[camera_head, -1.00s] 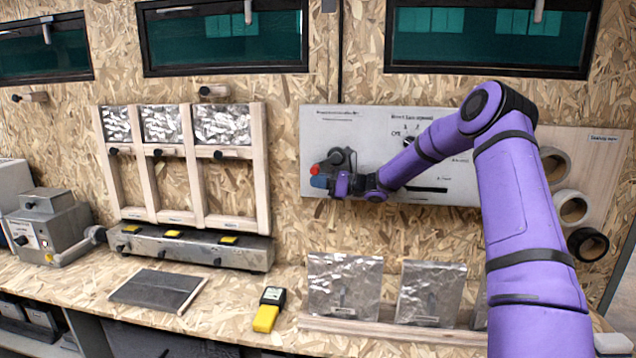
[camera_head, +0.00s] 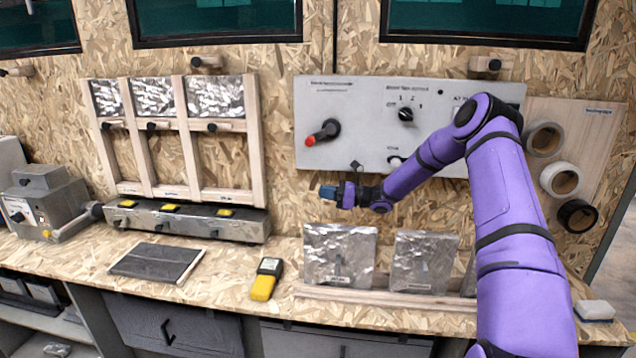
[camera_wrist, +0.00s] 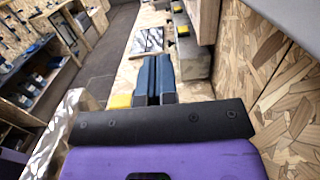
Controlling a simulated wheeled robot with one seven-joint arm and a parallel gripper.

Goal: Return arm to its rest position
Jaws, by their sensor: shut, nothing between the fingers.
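My purple arm (camera_head: 513,215) rises from the lower right of the head view and bends at the elbow toward the left. My gripper (camera_head: 328,191) is shut and empty, just below the lower left edge of the grey control panel (camera_head: 350,95), apart from the red-tipped knob (camera_head: 323,133). In the wrist view the blue fingers (camera_wrist: 154,78) lie side by side over the worktop.
Foil-covered blocks (camera_head: 338,256) stand on the worktop below my gripper. A yellow meter (camera_head: 266,279) and a dark flat plate (camera_head: 157,262) lie to the left. A wooden frame (camera_head: 187,193) stands on a metal strip. Tape rolls (camera_head: 559,179) hang right of my elbow.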

